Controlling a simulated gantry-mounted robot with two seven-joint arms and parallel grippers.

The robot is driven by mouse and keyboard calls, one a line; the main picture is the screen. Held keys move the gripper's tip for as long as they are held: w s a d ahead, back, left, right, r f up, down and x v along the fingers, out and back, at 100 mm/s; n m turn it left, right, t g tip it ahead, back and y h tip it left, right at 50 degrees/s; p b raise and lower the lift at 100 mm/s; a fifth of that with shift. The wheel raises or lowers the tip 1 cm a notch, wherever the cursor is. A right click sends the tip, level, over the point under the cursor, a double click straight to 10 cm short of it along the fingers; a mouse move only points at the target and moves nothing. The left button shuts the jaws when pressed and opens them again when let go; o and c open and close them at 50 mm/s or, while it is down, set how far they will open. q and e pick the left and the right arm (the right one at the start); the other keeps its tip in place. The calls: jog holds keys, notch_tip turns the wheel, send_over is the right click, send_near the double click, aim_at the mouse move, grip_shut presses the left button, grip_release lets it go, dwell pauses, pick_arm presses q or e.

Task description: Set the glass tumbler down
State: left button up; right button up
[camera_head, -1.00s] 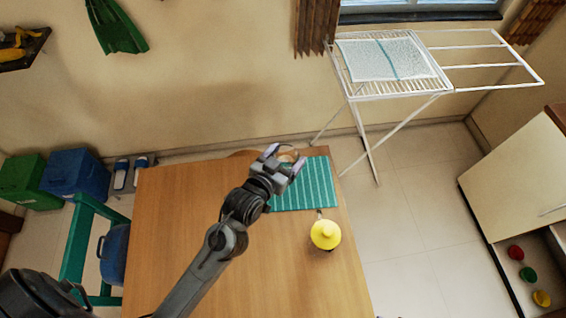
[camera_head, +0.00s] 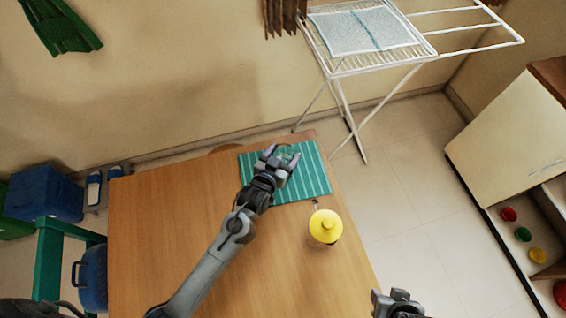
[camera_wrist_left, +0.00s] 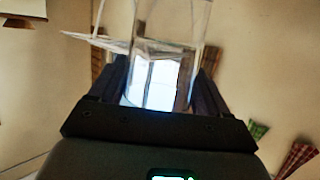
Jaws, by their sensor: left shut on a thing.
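A clear glass tumbler (camera_wrist_left: 172,45) stands between the fingers of my left gripper (camera_wrist_left: 165,85) in the left wrist view. The fingers are shut on its sides. In the head view my left gripper (camera_head: 283,158) is over the upper middle of a green striped mat (camera_head: 315,180) on the wooden table. The tumbler is small and hard to make out there, and I cannot tell whether its base touches the mat. My right gripper (camera_head: 398,300) shows only partly at the bottom right edge, and its fingers are unclear.
A yellow lidded pot (camera_head: 325,226) stands on the table (camera_head: 180,230) just below the mat. The table is bare left of my left arm. A white drying rack (camera_head: 400,55) stands behind at the right. A blue container (camera_head: 92,278) is beside the table at the left.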

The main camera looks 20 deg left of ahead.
aim_at(287, 156)
pick_arm(q)
jog(key=shift+f+b, duration=0.4)
jog(key=shift+f, duration=1.65)
jog(key=shift+f, duration=0.15)
jog(key=o, duration=1.2)
jog(key=shift+f, duration=0.1)
jog(key=shift+o, duration=0.2)
